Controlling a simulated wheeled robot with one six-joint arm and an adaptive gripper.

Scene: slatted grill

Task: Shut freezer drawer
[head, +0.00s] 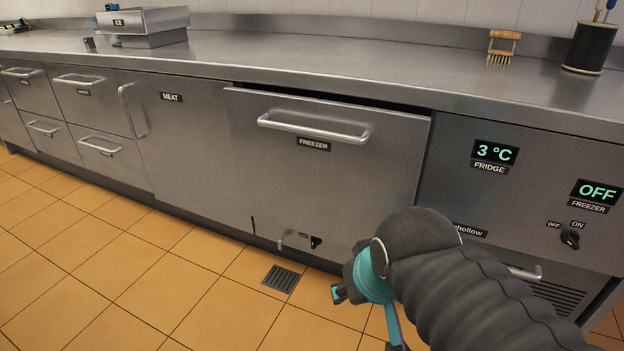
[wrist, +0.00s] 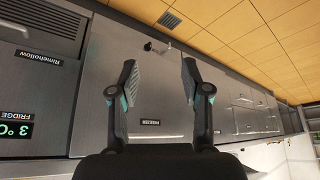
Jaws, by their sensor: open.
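The freezer drawer (head: 310,190) has a wide steel front with a bar handle (head: 313,128) and a FREEZER label. In the head view its front stands a little proud of the cabinet, with a dark gap along its top edge under the counter. My gripper (head: 345,292) is low in front of the drawer's lower right part, partly hidden by my own arm. The wrist view is turned over; there my gripper (wrist: 160,80) is open and empty, with the drawer front (wrist: 155,98) behind and between the fingers. I cannot see contact with the drawer.
The control panel with a FREEZER switch (head: 570,238), display OFF, is at the right. The MEAT door (head: 172,140) is at the left. The tiled floor in front is clear.

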